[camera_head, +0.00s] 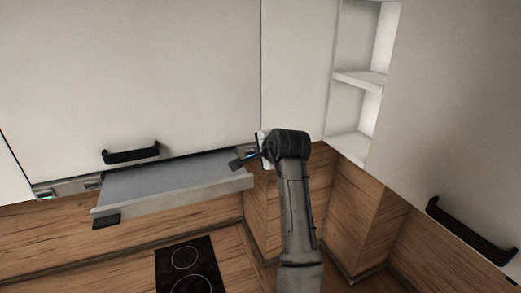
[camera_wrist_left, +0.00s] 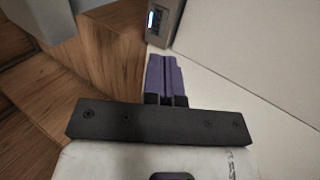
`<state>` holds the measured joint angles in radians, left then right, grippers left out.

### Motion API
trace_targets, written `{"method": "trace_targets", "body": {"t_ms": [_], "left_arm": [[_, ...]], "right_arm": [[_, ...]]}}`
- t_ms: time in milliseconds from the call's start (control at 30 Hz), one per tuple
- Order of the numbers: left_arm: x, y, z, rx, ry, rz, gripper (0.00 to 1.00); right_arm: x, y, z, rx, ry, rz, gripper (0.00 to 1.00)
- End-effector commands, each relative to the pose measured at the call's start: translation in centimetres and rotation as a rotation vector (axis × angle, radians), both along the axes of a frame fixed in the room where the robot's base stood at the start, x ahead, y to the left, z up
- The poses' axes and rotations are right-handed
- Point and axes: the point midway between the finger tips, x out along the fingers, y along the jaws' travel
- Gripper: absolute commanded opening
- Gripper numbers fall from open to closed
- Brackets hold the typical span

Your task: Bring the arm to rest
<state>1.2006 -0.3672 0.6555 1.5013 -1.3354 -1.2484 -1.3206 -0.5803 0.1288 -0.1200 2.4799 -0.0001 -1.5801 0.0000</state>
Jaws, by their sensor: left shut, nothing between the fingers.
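My left arm rises through the middle of the head view, and its gripper (camera_head: 257,143) is small and partly hidden by the wrist there. It is up beside the right end of the range hood. In the left wrist view the two purple fingers of the left gripper (camera_wrist_left: 163,60) are together with nothing between them. The fingertips are close to the hood's end panel with a lit blue display (camera_wrist_left: 158,22); I cannot tell whether they touch. My right gripper is in neither view.
The range hood's front (camera_head: 175,184) juts out under a white cabinet with a black handle (camera_head: 131,152). A cooktop (camera_head: 189,267) lies below. White open shelves (camera_head: 360,80) are right of the arm. Another cabinet with a black handle (camera_head: 470,230) stands at far right.

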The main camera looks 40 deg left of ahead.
Motion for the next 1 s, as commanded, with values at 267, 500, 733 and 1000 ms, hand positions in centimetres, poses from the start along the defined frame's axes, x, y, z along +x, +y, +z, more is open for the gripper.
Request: {"method": "trace_targets", "body": {"t_ms": [267,500,733,1000], "left_arm": [[0.0,0.0,0.0,0.0,0.0,0.0,0.0],[0.0,0.0,0.0,-0.029,-0.055,0.036,0.0],[0.6,-1.2,-1.0,-0.324,-0.382,0.214,0.0],[-0.9,-3.7,4.4,-0.853,-0.932,0.305,0.0]], "right_arm": [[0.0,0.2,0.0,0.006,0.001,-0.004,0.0],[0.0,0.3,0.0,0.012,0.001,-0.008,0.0],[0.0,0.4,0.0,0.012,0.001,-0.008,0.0],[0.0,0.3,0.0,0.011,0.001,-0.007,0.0]]}}
